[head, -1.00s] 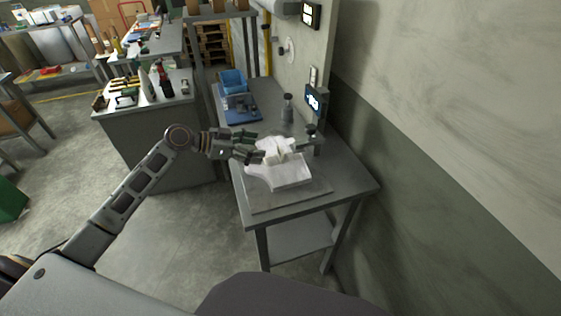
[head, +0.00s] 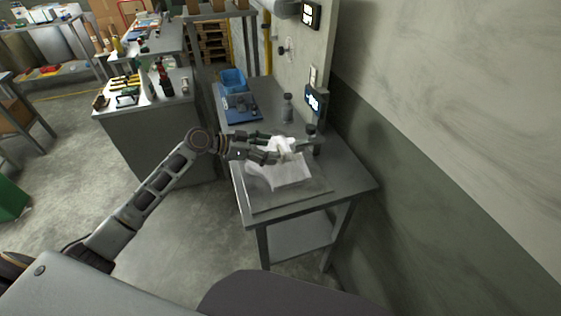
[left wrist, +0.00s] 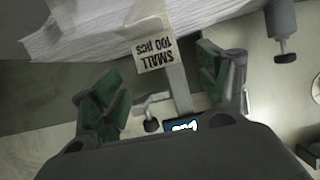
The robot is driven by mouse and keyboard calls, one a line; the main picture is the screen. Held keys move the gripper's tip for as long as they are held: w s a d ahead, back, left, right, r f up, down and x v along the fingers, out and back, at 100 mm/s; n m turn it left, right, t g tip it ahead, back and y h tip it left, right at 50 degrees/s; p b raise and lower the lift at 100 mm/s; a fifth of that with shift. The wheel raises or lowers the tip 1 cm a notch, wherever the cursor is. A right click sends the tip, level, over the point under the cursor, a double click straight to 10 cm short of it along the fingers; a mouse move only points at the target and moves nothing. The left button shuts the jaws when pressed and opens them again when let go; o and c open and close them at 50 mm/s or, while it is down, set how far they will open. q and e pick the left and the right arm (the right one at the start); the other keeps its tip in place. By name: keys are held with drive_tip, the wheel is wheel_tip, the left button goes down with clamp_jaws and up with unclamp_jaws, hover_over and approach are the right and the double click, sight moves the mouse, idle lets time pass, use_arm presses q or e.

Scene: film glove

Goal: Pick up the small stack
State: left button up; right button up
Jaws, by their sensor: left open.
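A white layered stack (head: 282,176) lies on the grey mat of the near table in the head view. Its layered edge (left wrist: 90,32) fills the upper left of the left wrist view. A bunched white part (head: 284,144) rises at its far end, by my fingers. My right gripper is not in view.
A dark post (head: 317,144) stands right of the bunched part. A grey bottle (head: 287,108) and a blue bin (head: 233,80) are farther back. The wall (head: 450,130) closes off the right side. The mat's front strip (head: 290,198) is clear.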

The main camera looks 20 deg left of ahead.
sight(280, 149)
use_arm(q)
drive_tip(key=shift+w+d+f, duration=0.1)
drive_tip(key=shift+w+d, duration=0.1)
drive_tip(key=shift+d, duration=0.2)
drive_tip(key=p+x, duration=0.1)
drive_tip(key=x, duration=0.1)
drive_tip(key=shift+w+d+f, duration=0.1)
drive_tip(key=shift+w+d, duration=0.1)
drive_tip(key=shift+d, duration=0.05)
drive_tip(key=shift+w+d+f, duration=0.2)
drive_tip(key=shift+d, duration=0.1)
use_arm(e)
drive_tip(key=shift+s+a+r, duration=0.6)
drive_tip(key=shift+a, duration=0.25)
use_arm(q)
drive_tip(key=shift+c, duration=0.4)
drive_tip(key=c, duration=1.5)
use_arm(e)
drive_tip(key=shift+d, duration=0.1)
use_arm(q)
drive_tip(key=shift+d+r, duration=0.1)
drive_tip(key=shift+r, duration=0.05)
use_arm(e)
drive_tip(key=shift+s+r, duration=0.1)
